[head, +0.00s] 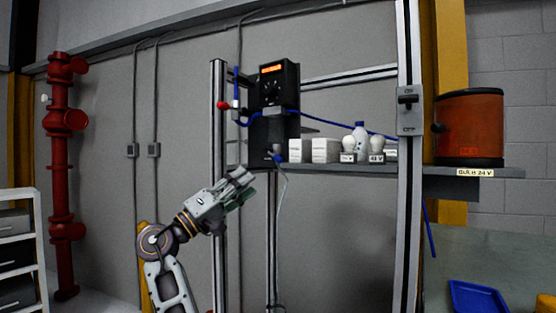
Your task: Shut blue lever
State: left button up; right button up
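A black device with an orange display (272,69) is mounted above the shelf (345,168). White boxes (325,150), bulbs and a bottle stand on the shelf. A switch box (409,110) is on the right post. A grey hose hangs just right of my gripper.

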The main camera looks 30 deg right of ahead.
aim_at(278, 158)
jog(key=shift+p+x, duration=1.9)
jog(key=shift+x, duration=4.9)
pick_arm(q)
jog(key=r, duration=0.1)
jog(key=d+r, duration=0.1)
jog(key=r, duration=0.2)
jog(key=shift+s+d, duration=0.2)
jog(key=shift+s, duration=0.1)
jog(key=shift+d, duration=0.2)
pick_arm(e)
grip_shut()
